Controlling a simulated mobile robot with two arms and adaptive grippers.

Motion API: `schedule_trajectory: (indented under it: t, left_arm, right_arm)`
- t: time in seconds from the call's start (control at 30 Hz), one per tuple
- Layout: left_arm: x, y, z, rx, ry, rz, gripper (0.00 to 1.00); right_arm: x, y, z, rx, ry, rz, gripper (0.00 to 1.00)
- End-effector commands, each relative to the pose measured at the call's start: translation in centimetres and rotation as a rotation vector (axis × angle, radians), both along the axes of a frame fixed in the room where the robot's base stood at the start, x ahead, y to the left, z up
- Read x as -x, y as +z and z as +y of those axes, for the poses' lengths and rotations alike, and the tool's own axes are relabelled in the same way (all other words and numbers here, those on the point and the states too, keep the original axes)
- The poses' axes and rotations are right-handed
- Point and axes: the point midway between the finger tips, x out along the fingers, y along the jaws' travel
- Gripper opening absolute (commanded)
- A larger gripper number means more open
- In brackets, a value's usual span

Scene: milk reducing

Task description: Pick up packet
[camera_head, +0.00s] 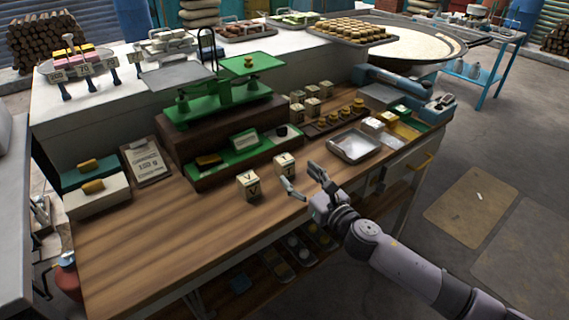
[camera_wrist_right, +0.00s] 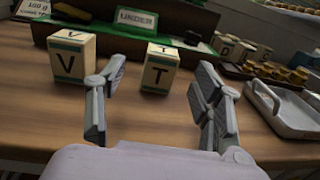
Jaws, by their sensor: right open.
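Two cream block-shaped packets with green bands stand on the wooden counter. The packet marked V (camera_head: 248,186) is nearer the front edge, and the packet marked T (camera_head: 284,164) is to its right and a little farther back. My right gripper (camera_head: 301,177) is open and empty, low over the counter in front of the T packet. In the right wrist view, the T packet (camera_wrist_right: 160,70) shows between the open fingers, beyond their tips. My left gripper is not in view.
A metal tray (camera_head: 354,147) lies right of my right gripper. More lettered packets (camera_head: 298,107) stand behind, near a rack of brass weights (camera_head: 345,113). A green balance scale (camera_head: 218,104) stands on a dark wooden base. The front left counter is clear.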

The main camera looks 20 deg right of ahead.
Motion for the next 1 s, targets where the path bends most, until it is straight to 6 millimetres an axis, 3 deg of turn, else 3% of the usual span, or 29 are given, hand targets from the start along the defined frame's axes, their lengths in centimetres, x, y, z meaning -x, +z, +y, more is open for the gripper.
schedule_trajectory:
  t: [0.1,0.37,0.7,1.0]
  left_arm:
    - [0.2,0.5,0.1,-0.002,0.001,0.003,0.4]
    - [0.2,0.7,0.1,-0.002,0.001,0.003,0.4]
    - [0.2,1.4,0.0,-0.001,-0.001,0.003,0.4]
    - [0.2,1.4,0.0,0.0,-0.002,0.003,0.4]
  right_arm:
    - [-1.9,0.2,0.6,-0.003,0.0,0.0,0.61]
    - [-3.5,0.0,1.0,-0.001,0.001,0.0,0.61]
    - [-7.6,-0.3,1.6,-0.003,0.0,0.0,0.61]
    - [-8.2,-0.4,1.8,-0.002,0.001,0.001,0.61]
